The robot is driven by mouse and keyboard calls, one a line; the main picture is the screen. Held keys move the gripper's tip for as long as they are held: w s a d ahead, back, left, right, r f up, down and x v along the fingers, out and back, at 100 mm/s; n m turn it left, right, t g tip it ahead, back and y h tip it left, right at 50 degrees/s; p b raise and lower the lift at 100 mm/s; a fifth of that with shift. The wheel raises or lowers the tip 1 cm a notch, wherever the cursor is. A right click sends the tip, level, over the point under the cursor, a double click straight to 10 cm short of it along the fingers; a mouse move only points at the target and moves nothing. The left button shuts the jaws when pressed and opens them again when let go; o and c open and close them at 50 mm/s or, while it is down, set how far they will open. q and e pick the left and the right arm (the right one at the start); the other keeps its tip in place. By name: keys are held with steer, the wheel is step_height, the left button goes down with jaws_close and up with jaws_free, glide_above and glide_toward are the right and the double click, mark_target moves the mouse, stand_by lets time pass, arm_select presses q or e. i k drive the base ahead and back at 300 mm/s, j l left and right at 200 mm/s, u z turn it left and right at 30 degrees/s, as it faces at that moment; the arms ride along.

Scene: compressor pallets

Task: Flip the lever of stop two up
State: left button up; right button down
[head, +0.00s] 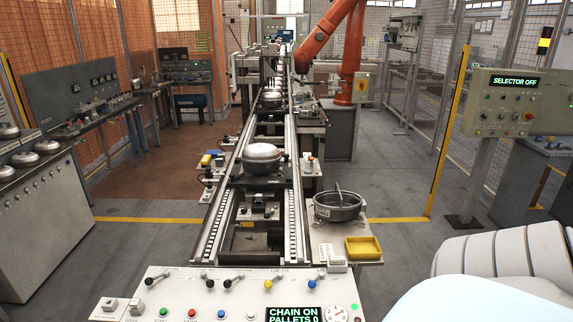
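The control panel (180,300) stands at the bottom of the head view. A row of levers runs along its top edge: a black-knobbed lever (150,281) at the left, two more black-knobbed levers (210,283) near the middle, a yellow-knobbed one (268,283) and a blue-knobbed one (311,284). Their knobs appear to hang towards me. The labels are too small to read, so I cannot tell which lever is stop two. The panel's display (293,314) reads "CHAIN ON PALLETS 0". Neither of my grippers is in view.
A conveyor (215,225) runs away from the panel, with a silver compressor shell (262,157) on it. A side table (325,240) holds a grey pot (338,206) and a yellow tray (363,247). A "SELECTOR OFF" panel (517,103) stands right; an orange robot arm (325,35) stands behind.

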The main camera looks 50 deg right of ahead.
mark_target(210, 284)
steer(key=z, duration=1.6)
